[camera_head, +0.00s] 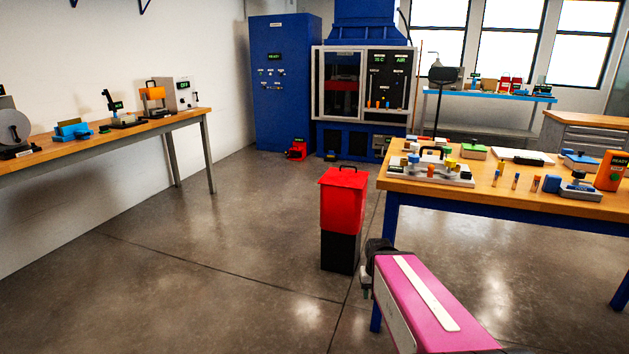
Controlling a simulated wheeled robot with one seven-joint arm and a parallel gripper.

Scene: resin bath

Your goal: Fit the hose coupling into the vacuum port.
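I cannot make out the hose coupling or the vacuum port for sure. Small parts stand on the wooden-topped table (455,196) at right, too small to name firmly. The dark end of my arm, where my gripper (367,285) seems to be, shows at the lower middle, in front of the table's near left corner. It is apart from the parts on the tabletop. Its fingers are too small and partly hidden, so I cannot tell whether they are open or hold anything.
A red box on a black base (342,205) stands on the floor left of the table. A long bench (100,140) runs along the left wall. A blue cabinet (283,85) and a large blue machine (362,70) stand at the back. The floor at left is clear.

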